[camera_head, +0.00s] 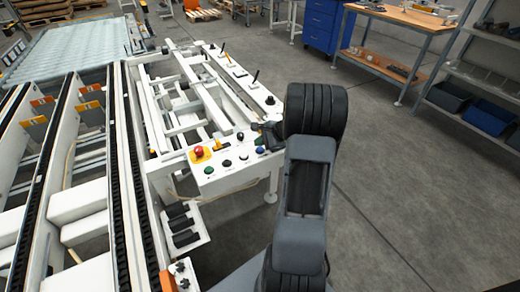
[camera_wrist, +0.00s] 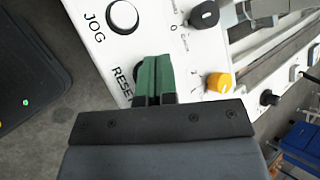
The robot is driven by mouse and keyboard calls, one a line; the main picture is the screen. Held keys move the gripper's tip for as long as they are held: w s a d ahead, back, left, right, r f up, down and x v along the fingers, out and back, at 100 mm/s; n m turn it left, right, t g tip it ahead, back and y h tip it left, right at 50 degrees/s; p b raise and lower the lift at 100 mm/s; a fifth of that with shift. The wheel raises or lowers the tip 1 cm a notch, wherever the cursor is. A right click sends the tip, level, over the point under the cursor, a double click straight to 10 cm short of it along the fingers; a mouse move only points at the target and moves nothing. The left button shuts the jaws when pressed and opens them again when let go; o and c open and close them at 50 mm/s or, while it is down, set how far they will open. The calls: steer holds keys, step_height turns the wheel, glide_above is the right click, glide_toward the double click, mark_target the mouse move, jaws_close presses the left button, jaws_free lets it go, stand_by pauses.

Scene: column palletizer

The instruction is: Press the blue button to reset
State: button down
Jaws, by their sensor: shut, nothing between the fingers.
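The blue button (camera_head: 260,149) sits at the right end of the white control panel (camera_head: 218,180), just below my gripper (camera_head: 264,129) in the head view. In the wrist view, my gripper's two green fingers (camera_wrist: 157,62) are together and empty, over the panel beside the printed RESET label (camera_wrist: 122,84). The blue button is not visible there; the fingers cover the spot beside the label. I cannot tell whether the fingertips touch it.
A red emergency stop (camera_head: 198,152) on a yellow base and several other buttons share the panel. Open floor lies right.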

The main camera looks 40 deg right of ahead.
mark_target(260, 150)
steer(key=shift+f, duration=0.2)
steer(key=shift+f+b, duration=0.25)
steer(key=shift+b, duration=0.2)
steer(key=shift+f+b, duration=0.4)
stand_by(0.7)
steer(key=shift+r, duration=0.2)
steer(key=shift+r+p, duration=0.6)
steer(key=shift+r, duration=0.05)
steer(key=shift+r, duration=0.15)
steer(key=shift+r+p, duration=1.85)
steer(key=shift+r, duration=0.5)
